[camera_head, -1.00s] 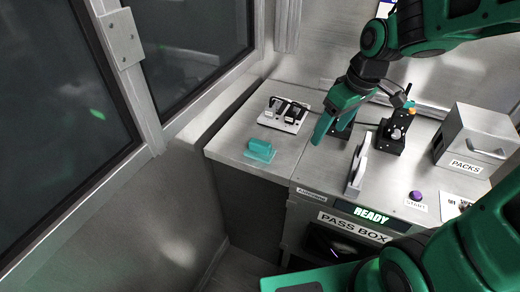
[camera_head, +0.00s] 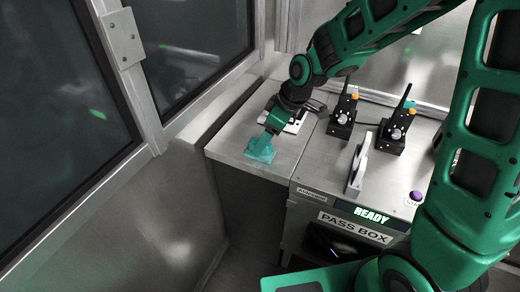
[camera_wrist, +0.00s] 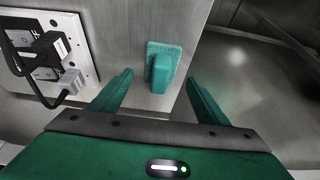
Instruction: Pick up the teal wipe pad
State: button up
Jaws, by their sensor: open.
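The teal wipe pad (camera_head: 260,151) lies on the left metal counter near its front edge. In the wrist view the wipe pad (camera_wrist: 161,70) has a flat base and a raised block handle. My gripper (camera_wrist: 158,92) is open, with one finger to each side of the handle in that view. The fingers look apart from the handle; their height over the counter is hard to tell. In the head view my gripper (camera_head: 272,134) is right over the pad and partly covers it.
A window wall (camera_head: 150,120) is at the left.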

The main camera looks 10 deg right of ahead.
jog(key=x, duration=0.4)
jog(key=shift+a+f, duration=0.15)
jog(key=shift+w, duration=0.1)
jog(key=c, duration=1.1)
jog(key=shift+c, duration=0.2)
jog(key=shift+r, duration=0.7)
notch_tip(320, 180, up, 3)
jog(key=s+a+r, duration=0.4)
jog(key=a+r, duration=0.2)
jog(key=a, duration=0.5)
jog(key=shift+r, duration=0.35)
